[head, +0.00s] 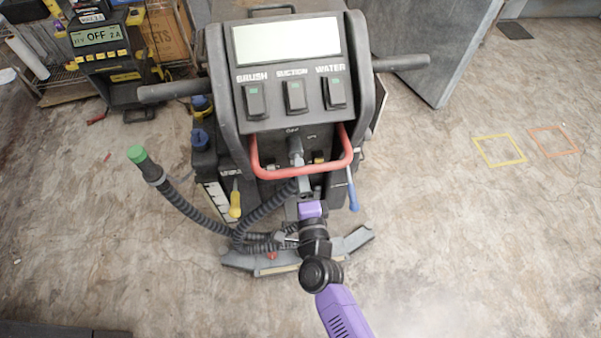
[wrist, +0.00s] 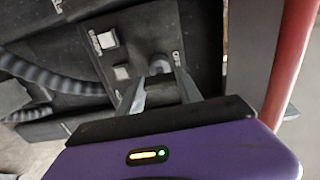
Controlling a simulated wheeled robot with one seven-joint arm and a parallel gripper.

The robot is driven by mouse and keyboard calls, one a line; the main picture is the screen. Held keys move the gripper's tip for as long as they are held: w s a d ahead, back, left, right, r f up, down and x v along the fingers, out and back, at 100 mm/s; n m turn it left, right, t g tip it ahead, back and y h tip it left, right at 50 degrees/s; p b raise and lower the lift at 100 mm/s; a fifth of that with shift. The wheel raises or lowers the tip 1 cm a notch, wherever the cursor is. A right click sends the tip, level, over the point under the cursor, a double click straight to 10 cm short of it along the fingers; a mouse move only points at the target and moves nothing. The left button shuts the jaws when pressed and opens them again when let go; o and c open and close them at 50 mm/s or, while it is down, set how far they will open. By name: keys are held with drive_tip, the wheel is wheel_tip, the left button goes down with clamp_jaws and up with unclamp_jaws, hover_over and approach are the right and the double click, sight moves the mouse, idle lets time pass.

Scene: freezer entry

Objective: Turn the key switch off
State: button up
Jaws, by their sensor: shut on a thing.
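The cleaning machine (head: 292,85) stands upright in the middle of the head view. Its key switch (head: 295,145) is on the dark panel below the three rocker switches, above the red bar handle.
A corrugated hose (head: 205,208) hangs at the left. A charger (head: 105,60) reading OFF stands at upper left. The floor at right is clear.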

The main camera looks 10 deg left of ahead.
drive_tip(key=o, duration=1.4)
drive_tip(key=v, duration=0.8)
drive_tip(key=shift+w, duration=0.1)
